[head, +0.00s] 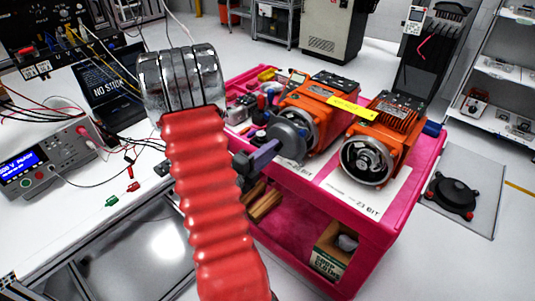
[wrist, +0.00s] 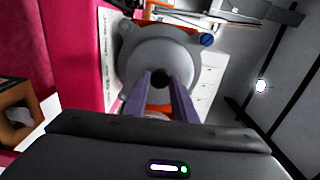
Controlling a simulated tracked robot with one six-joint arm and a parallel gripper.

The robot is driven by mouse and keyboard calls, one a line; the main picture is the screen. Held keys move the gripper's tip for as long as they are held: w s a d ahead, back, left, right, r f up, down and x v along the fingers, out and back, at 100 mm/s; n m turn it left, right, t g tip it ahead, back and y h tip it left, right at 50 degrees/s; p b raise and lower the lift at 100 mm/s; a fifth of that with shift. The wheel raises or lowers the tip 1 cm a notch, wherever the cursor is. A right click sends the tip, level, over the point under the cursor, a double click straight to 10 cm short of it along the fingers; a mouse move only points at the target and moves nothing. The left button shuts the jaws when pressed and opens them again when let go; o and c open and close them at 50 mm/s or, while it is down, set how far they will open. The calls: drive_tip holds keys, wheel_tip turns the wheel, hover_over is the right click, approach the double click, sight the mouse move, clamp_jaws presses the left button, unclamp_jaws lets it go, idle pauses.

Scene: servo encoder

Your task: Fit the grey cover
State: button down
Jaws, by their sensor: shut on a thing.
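The grey cover (head: 287,139) is a round disc held at the front of the left orange motor (head: 313,106) in the head view. In the wrist view the cover (wrist: 158,62) fills the upper middle, with a dark hole near its centre. My gripper (head: 274,146) has purple fingers, which also show in the wrist view (wrist: 160,88), shut on the cover. The cover hides part of the left motor's round end (head: 308,125); I cannot tell whether they touch. The right orange motor (head: 383,130) has its round end (head: 366,160) uncovered.
Both motors stand on a pink cart (head: 310,185) with white printed sheets. A yellow label (head: 352,108) spans between the motors. Small tools and parts lie at the cart's back left. A white bench (head: 75,190) with instruments stands at left. A black round device (head: 452,193) sits at right.

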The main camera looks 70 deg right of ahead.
drive_tip(key=shift+x, duration=1.75)
drive_tip(key=shift+s+d+r, duration=0.1)
drive_tip(key=shift+s+d, duration=0.05)
drive_tip(key=shift+d, duration=0.4)
drive_tip(key=c, duration=1.4)
unclamp_jaws()
drive_tip(key=shift+c, duration=0.4)
drive_tip(key=shift+a, duration=0.1)
drive_tip(key=shift+v, duration=1.15)
drive_tip(key=shift+a, duration=0.1)
